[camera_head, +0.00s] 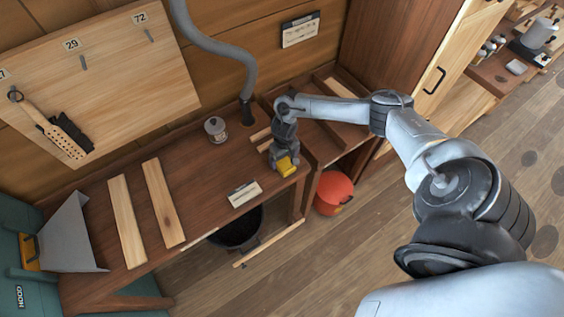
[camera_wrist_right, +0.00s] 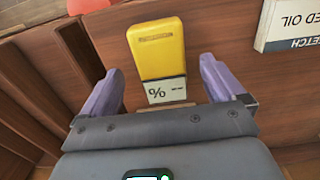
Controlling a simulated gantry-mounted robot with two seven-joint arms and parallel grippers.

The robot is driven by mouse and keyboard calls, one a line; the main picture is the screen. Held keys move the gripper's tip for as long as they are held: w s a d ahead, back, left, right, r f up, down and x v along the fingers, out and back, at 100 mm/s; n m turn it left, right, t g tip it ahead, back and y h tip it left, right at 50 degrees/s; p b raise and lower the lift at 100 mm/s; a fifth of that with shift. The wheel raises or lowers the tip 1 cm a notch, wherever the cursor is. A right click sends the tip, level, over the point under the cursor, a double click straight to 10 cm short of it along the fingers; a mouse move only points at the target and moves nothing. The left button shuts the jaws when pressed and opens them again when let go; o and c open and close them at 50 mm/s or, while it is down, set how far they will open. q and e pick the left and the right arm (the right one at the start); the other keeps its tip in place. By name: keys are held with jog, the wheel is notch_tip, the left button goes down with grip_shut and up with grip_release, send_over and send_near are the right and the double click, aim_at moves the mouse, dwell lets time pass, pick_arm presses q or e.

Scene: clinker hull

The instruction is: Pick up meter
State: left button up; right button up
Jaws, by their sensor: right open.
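The meter is a yellow block with a white label marked "%" and shows in the right wrist view (camera_wrist_right: 157,48). In the head view its yellow body (camera_head: 287,166) is at the front right of the wooden bench (camera_head: 205,165), partly covered by my gripper. My right gripper (camera_head: 283,158) is just over it. In the right wrist view the purple fingers of this gripper (camera_wrist_right: 162,78) are apart, one on each side of the meter, with gaps on both sides. I cannot tell its exact height above the meter. My left gripper is not in view.
Two pale planks (camera_head: 163,203) lie on the left of the bench. An orange-red bucket (camera_head: 334,192) stands on the floor at the right.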

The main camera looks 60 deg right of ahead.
aim_at(282, 162)
jog(key=shift+s+f, duration=0.1)
jog(key=shift+f, duration=1.35)
jog(key=c, duration=1.2)
jog(key=shift+c, duration=0.2)
jog(key=shift+r, duration=0.15)
